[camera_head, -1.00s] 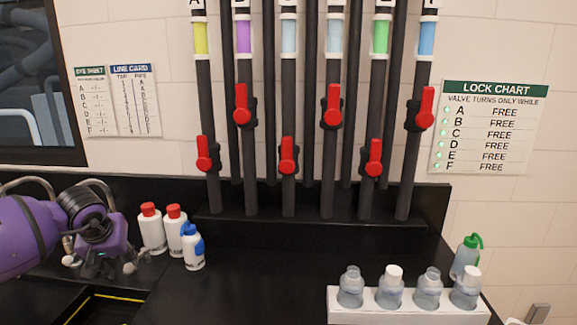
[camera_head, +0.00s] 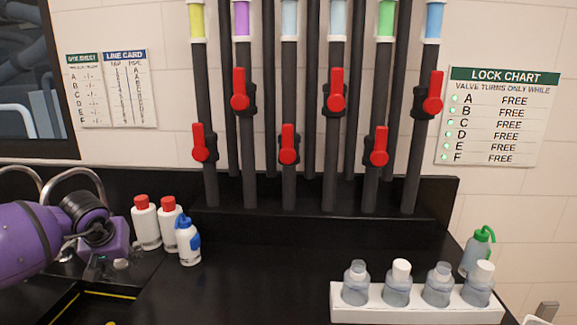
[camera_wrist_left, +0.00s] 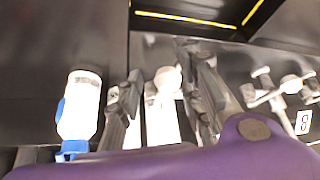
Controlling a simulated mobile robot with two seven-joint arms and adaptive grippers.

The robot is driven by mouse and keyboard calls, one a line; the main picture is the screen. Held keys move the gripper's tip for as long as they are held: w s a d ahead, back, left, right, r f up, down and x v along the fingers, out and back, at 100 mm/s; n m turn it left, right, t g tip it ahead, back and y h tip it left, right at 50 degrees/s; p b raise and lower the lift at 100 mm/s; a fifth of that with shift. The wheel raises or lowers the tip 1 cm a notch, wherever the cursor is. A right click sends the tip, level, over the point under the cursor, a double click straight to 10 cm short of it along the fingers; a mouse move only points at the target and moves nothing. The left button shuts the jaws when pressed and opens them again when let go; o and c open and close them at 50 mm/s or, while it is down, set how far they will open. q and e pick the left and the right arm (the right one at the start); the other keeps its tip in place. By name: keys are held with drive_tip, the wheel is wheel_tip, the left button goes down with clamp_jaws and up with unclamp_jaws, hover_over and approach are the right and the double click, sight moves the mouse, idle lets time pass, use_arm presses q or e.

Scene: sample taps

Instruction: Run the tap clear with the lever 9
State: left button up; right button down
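My left gripper (camera_wrist_left: 163,105) shows in the wrist view as two dark fingers, spread apart. A pale, round-ended piece (camera_wrist_left: 167,80) shows between them; I cannot tell whether they touch it. In the head view my purple left arm hides most of the gripper. A white tap fitting with a cross handle (camera_wrist_left: 285,90) is to the right in the wrist view, near a small number tag (camera_wrist_left: 303,122) too blurred to read surely. Two chrome tap spouts (camera_head: 75,178) arch behind my left arm. No lever marked 9 is clearly readable. My right gripper is out of view.
A dark sink (camera_head: 95,297) with a yellow-lined edge is at lower left. Two red-capped bottles (camera_head: 146,224) and a blue-capped bottle (camera_head: 188,245) stand beside my arm. Pipes with red levers (camera_head: 288,146) rise behind. A white rack (camera_head: 415,305) holds several bottles. The middle counter is clear.

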use_arm(q)
drive_tip(key=d, duration=0.2)
drive_tip(key=w+d, duration=0.1)
drive_tip(key=d, duration=0.1)
drive_tip(key=shift+w+d, duration=0.2)
drive_tip(key=shift+d, duration=0.15)
drive_tip(key=shift+w+d, duration=0.15)
drive_tip(key=shift+d, duration=0.05)
drive_tip(key=shift+a, duration=0.1)
use_arm(e)
drive_tip(key=shift+w+f, duration=0.1)
drive_tip(key=shift+f, duration=0.15)
drive_tip(key=shift+s+f, duration=0.1)
drive_tip(key=shift+s, duration=0.35)
drive_tip(key=shift+s, duration=0.1)
drive_tip(key=shift+w, duration=0.2)
